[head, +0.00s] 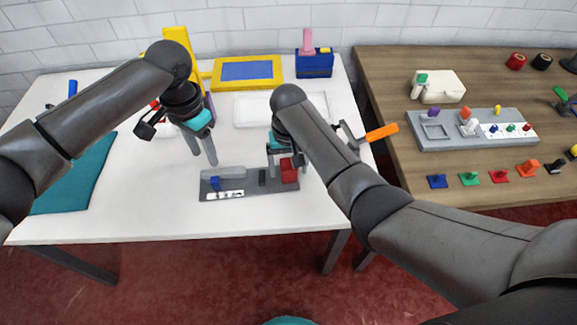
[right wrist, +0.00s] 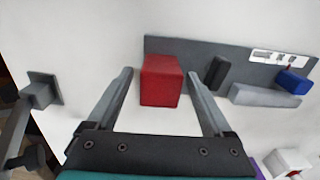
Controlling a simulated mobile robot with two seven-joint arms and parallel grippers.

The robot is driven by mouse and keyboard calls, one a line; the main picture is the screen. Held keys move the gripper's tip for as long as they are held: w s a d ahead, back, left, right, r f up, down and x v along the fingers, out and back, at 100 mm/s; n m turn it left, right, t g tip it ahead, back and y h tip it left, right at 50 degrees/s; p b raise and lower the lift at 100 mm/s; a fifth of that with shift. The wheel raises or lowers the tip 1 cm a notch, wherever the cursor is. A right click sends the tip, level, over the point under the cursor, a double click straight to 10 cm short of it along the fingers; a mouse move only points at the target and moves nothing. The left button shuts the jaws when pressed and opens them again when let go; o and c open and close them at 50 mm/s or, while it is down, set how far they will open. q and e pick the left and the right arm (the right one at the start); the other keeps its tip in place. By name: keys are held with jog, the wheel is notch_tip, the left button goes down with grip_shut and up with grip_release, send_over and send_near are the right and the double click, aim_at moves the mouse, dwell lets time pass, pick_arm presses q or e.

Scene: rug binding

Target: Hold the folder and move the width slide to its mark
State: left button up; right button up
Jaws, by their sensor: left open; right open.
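The folder is a grey plate (head: 245,188) near the front of the white table. A red block (head: 289,175) stands at its right end, with a small dark block (head: 262,177) beside it. The blue width slide (head: 215,184) is at the left part, by a white marked strip (head: 228,194); the mark is too small to read. My right gripper (head: 284,168) is open, its fingers on either side of the red block (right wrist: 160,82) in the right wrist view, with gaps showing. My left gripper (head: 205,160) is open and empty, just behind and above the slide end.
A teal cloth (head: 78,180) lies at the left. A yellow-framed blue panel (head: 247,71), a white tray (head: 250,110) and a blue box (head: 314,64) stand further back. A wooden table (head: 400,165) with a grey board and several coloured pieces is at the right.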

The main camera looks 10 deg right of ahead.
jog(key=shift+f, duration=0.25)
grip_shut()
dwell(0.6)
